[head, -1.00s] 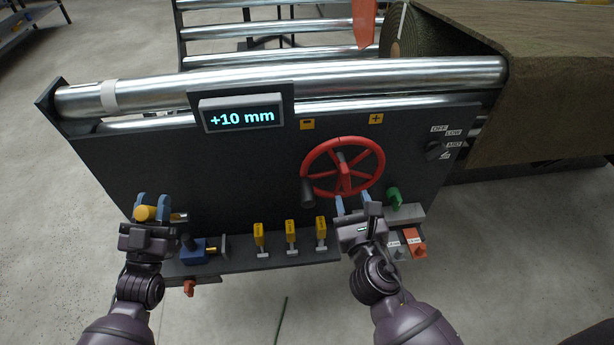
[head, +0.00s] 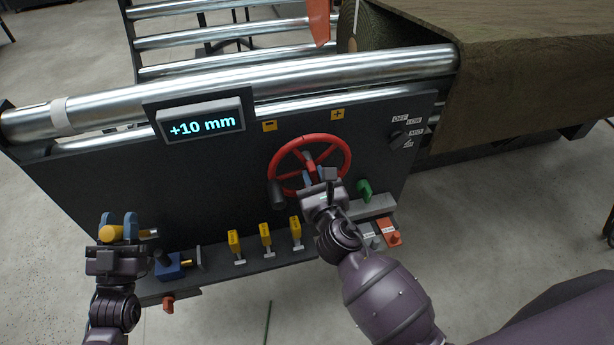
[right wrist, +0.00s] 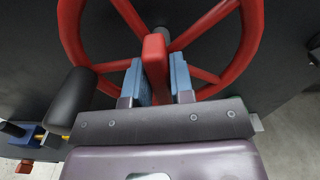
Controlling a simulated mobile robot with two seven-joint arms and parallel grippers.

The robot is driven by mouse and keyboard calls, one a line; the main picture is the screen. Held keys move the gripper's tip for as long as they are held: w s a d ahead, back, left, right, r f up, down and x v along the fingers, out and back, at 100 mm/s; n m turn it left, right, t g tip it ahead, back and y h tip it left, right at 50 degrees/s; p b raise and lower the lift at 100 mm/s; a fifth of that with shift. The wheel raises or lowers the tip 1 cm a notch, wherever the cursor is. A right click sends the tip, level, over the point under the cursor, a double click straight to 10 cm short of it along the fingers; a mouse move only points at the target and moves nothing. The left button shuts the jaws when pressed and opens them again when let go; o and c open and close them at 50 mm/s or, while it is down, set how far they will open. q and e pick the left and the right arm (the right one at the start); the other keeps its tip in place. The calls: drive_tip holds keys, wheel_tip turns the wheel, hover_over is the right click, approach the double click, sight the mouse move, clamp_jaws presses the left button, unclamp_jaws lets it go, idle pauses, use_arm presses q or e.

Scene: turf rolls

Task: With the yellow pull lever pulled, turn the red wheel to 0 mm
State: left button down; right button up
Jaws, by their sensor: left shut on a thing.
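The red wheel (head: 330,142) is on the dark panel, with a black crank knob (head: 277,193) at its lower left. The display (head: 200,125) reads +10 mm. My right gripper (head: 313,177) is at the wheel's middle. In the right wrist view its blue fingers (right wrist: 160,80) are close on both sides of the raised red bar (right wrist: 155,50) of the wheel and look shut on it. The yellow pull lever (head: 110,234) is at the panel's left, with my left gripper (head: 118,228) shut on it. A brass-coloured shaft shows beside it. The gripper partly hides the lever.
A minus label (head: 269,126) and a plus label (head: 338,114) are above the wheel. Several yellow switches (head: 266,235) line the lower ledge. A blue block (head: 170,268) sits near the left gripper. A green knob (head: 365,189) and a rotary selector (head: 396,136) are at the right.

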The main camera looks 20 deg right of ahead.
clamp_jaws()
drive_tip(key=shift+n, duration=0.4)
drive_tip(key=n, duration=0.8)
drive_tip(key=shift+a+f+n, duration=0.1)
drive_tip(key=shift+n, duration=0.2)
drive_tip(key=n, duration=0.4)
drive_tip(key=shift+f, duration=0.1)
drive_tip(key=shift+a+n, duration=0.25)
drive_tip(key=shift+n, duration=1.35)
drive_tip(key=shift+a+n, duration=0.15)
drive_tip(key=shift+n, duration=1.15)
drive_tip(key=shift+s+d+f+n, duration=0.15)
drive_tip(key=shift+d+n, duration=0.1)
drive_tip(key=shift+n, duration=0.15)
